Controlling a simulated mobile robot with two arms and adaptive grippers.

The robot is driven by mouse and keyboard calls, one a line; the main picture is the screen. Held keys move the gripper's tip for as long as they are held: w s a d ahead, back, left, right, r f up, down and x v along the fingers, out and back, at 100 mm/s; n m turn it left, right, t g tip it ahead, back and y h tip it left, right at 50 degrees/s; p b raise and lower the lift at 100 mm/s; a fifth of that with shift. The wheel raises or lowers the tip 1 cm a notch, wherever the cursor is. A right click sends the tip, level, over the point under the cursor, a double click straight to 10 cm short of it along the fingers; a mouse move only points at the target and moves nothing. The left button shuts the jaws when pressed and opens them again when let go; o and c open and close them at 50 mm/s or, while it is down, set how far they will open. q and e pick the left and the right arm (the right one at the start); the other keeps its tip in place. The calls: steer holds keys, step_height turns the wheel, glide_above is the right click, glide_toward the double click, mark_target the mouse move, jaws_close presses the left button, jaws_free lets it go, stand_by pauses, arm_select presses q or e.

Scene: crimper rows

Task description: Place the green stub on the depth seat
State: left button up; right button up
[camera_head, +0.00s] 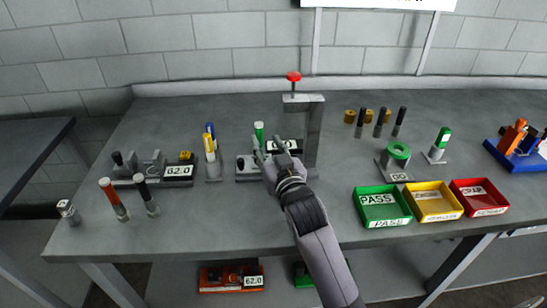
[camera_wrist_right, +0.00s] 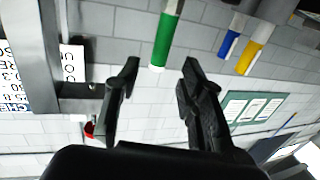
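A green stub (camera_head: 259,130) with a white lower part stands upright at a grey fixture (camera_head: 246,168) in the middle of the bench, which looks like the depth seat; its exact contact is hidden. In the right wrist view the stub (camera_wrist_right: 164,42) shows between and beyond the fingertips, with a gap on each side. My right gripper (camera_head: 265,153) is open and empty, just in front of the stub; its fingers also show in the wrist view (camera_wrist_right: 160,70). My left gripper is not in view.
A press-like column with a red knob (camera_head: 293,77) stands close right of the gripper. Blue and yellow pens (camera_head: 210,142) stand left. Another green piece (camera_head: 443,138), a green ring (camera_head: 398,151) and green, yellow and red trays (camera_head: 432,214) are right. The front middle bench is clear.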

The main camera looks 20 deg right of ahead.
steer(key=shift+s, duration=2.4)
